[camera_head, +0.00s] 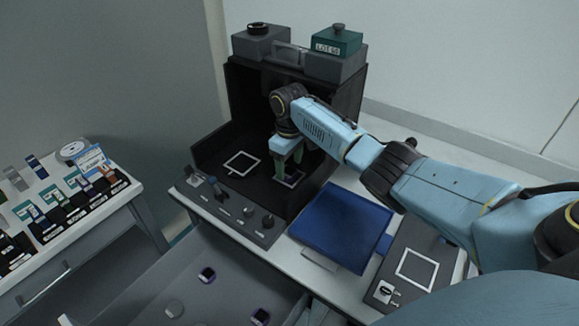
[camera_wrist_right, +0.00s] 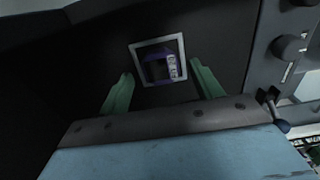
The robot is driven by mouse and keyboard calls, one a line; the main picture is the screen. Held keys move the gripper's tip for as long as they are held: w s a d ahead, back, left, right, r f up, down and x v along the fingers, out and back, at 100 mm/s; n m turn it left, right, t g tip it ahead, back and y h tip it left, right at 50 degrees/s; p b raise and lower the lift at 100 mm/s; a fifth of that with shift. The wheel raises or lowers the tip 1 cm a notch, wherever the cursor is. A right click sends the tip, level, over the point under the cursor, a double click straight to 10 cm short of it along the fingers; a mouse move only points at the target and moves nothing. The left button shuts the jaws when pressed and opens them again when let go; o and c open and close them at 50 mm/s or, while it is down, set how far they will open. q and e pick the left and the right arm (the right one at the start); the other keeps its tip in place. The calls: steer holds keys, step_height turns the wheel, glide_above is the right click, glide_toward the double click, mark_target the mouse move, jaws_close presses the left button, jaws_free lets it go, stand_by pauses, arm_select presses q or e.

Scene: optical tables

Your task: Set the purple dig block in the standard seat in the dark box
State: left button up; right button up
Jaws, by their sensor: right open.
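The dark box (camera_head: 212,148) stands open at the front, with two white square frames on its floor. The left frame (camera_head: 241,163) is empty. I see no label telling which frame is the standard seat. My right gripper (camera_head: 290,153) reaches into the box over the right frame. Its green fingers are apart on either side of the block (camera_wrist_right: 163,91), with gaps and no contact visible. My left gripper is out of view.
A control panel (camera_head: 228,211) with knobs lies before the box. A blue pad (camera_head: 342,227) and a grey panel with a white square (camera_head: 417,269) are to its right. A side table (camera_head: 92,226) holds several small parts.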

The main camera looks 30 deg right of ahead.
mark_target(289, 172)
step_height(289, 172, up, 10)
steer(key=p, duration=0.1)
steer(key=shift+r, duration=0.2)
